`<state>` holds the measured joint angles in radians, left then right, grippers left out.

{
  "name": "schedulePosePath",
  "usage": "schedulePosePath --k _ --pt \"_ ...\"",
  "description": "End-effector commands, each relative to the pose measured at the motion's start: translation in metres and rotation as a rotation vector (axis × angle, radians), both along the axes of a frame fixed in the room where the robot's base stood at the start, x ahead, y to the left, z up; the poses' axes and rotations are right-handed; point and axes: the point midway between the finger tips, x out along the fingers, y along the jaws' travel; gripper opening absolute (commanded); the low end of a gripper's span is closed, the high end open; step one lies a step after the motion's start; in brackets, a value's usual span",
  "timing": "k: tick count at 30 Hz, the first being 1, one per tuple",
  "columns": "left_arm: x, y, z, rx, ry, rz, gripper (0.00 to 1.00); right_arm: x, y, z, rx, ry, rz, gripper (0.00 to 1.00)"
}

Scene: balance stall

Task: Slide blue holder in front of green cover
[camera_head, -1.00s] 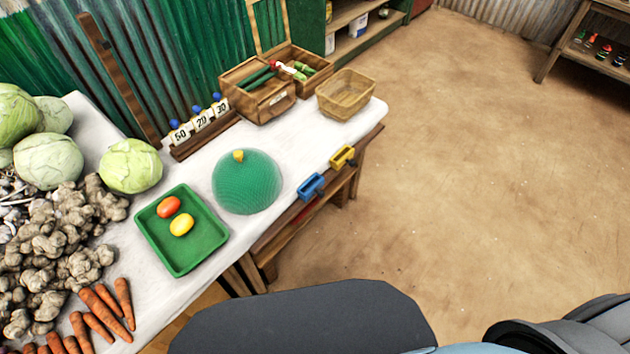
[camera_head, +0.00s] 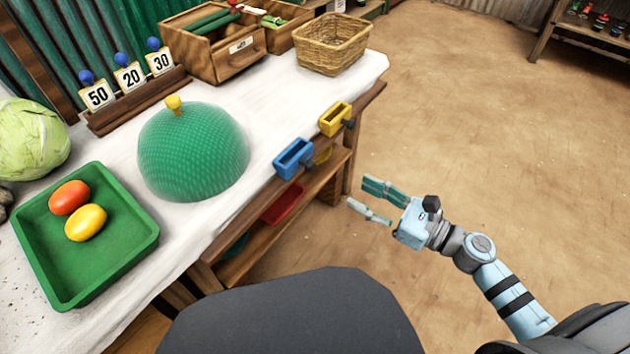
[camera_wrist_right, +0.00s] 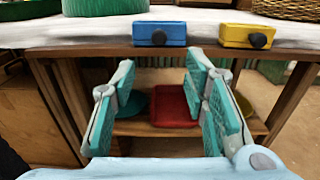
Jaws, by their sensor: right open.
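The blue holder (camera_head: 293,158) hangs on the front edge of the table, with a dark knob on its outer side. It also shows in the right wrist view (camera_wrist_right: 159,34). The green cover (camera_head: 193,152), a mesh dome with a yellow knob, stands on the white cloth to the left of the holder. Its lower part shows in the right wrist view (camera_wrist_right: 105,6). My right gripper (camera_head: 364,196) is open and empty, out in front of the table edge and apart from the holder. In the right wrist view its fingers (camera_wrist_right: 163,85) are spread below the blue holder. My left gripper is not in view.
A yellow holder (camera_head: 334,118) sits on the same edge, farther along. A red tray (camera_wrist_right: 174,106) lies on the shelf below.

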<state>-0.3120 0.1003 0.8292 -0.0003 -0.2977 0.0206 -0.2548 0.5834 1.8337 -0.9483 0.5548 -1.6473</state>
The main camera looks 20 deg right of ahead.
Motion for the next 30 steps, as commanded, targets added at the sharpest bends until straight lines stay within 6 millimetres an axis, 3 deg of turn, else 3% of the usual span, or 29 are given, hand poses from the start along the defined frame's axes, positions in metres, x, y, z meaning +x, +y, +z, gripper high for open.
schedulePosePath --k 9,13,25,30 --pt "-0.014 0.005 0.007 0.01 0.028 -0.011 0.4 0.07 0.057 0.004 0.011 0.004 -0.005 0.41" --pt "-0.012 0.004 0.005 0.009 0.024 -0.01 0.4 0.09 0.073 0.001 0.008 0.006 -0.005 0.41" --pt "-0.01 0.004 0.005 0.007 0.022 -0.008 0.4 0.1 0.082 0.001 0.004 0.007 -0.004 0.41" --pt "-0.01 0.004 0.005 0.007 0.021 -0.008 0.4 0.1 0.082 0.001 0.004 0.007 -0.005 0.15"
